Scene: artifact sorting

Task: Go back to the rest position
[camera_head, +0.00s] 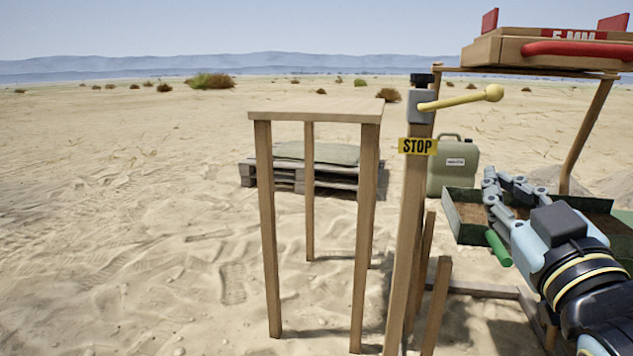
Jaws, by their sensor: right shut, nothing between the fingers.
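My right gripper (498,180) is in the right part of the head view, on the arm that comes in from the lower right. Its fingers are shut with nothing between them. It appears in front of or over a dark green tray (466,232) with brown contents; the exact gap cannot be told. A green handle (497,248) shows just below the fingers. My left gripper is not in view.
A wooden post with a yellow-knobbed lever (462,98) and a STOP sign (417,146) stands left of the gripper. A red-handled "5 MM" box (490,50) sits above. A jerrycan (453,172) stands behind. A bare wooden stand (315,109) is mid-view; open sand lies left.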

